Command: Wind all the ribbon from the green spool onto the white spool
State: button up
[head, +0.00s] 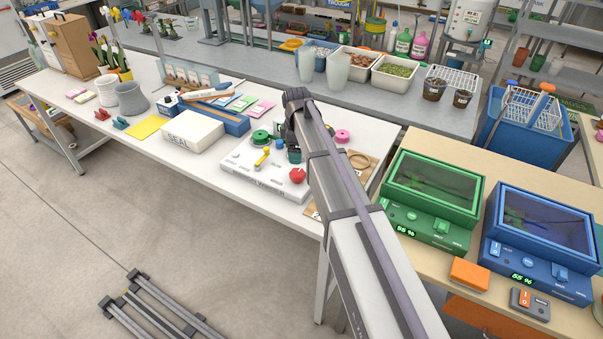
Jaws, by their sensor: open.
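The white winder base (240,179) lies on the white bench, with lettering on its front edge. A green spool (262,136) sits at its back left. A yellow handle (262,157), a small blue knob (281,144) and a red knob (297,175) stand on the base. I cannot make out the white spool; my arm covers the right part of the base. My gripper (291,138) is open, over the back of the base just right of the green spool, and partly hidden by my arm. The ribbon is too small to tell.
A pink spool (342,136) and a tan ring (359,160) lie right of my arm. A white box marked SEAL (192,136) and a blue tray (230,122) stand left of the winder. Green (432,197) and blue (538,240) lidded units fill the right table.

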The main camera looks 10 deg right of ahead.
aim_at(297, 172)
notch_tip(297, 172, down, 11)
jog(key=b, duration=1)
jog(key=shift+r, duration=0.3)
jog(key=shift+r, duration=0.1)
jog(key=shift+c, duration=0.3)
jog(key=c, duration=0.9)
jog(key=shift+o, duration=0.2)
